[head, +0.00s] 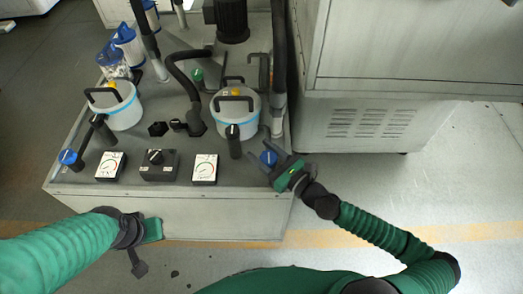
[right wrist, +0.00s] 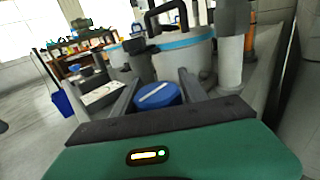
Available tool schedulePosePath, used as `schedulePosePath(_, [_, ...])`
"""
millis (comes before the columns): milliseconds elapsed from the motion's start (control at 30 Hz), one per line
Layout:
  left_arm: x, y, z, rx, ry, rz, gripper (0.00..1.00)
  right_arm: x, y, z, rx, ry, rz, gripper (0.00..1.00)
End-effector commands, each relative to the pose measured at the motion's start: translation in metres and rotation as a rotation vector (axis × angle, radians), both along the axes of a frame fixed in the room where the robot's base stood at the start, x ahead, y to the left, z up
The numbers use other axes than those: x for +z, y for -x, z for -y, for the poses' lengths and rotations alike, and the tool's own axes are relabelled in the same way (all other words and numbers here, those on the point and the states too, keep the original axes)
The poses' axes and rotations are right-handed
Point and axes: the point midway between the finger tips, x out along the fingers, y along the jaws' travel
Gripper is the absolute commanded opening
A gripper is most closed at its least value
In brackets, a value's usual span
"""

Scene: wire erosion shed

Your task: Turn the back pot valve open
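Two white pots with blue bands and black handles stand on the grey machine top, a left pot (head: 118,108) and a right pot (head: 236,106). A blue valve knob (head: 68,157) sits in front of the left pot; another blue knob (head: 268,158) is in front of the right pot. I cannot tell which pot is called back. My right gripper (head: 273,167) is at the right knob. In the right wrist view its open fingers straddle this knob (right wrist: 157,95), which bears a slanting white line; contact is unclear. My left gripper (head: 148,232) is low before the machine, its fingers unclear.
Two white dial gauges (head: 110,166) (head: 204,169) flank a dark switch box (head: 158,165). A black hose (head: 183,75) arches between the pots. A vertical pipe (head: 279,70) rises behind the right knob. A large grey cabinet (head: 360,120) stands right; floor before it is clear.

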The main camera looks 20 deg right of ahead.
Motion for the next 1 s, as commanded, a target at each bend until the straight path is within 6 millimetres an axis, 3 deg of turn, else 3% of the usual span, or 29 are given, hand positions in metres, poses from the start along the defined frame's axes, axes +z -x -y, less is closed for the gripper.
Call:
schedulePosePath(33, [0.000, 0.000, 0.000, 0.000, 0.000, 0.000, 0.00, 0.000, 0.000, 0.000, -0.002, 0.000, -0.001, 0.41])
schedulePosePath(300, [0.000, 0.000, 0.000, 0.000, 0.000, 0.000, 0.00, 0.000, -0.001, 0.001, -0.004, 0.002, 0.001, 0.06])
schedulePosePath(667, [0.003, 0.000, 0.000, 0.000, 0.000, 0.000, 0.00, 0.002, -0.001, 0.001, 0.051, 0.002, 0.001, 0.06])
schedulePosePath(1000, [0.016, 0.000, 0.000, 0.000, 0.000, 0.000, 0.00, 0.004, 0.003, -0.004, 0.289, 0.005, 0.002, 0.06])
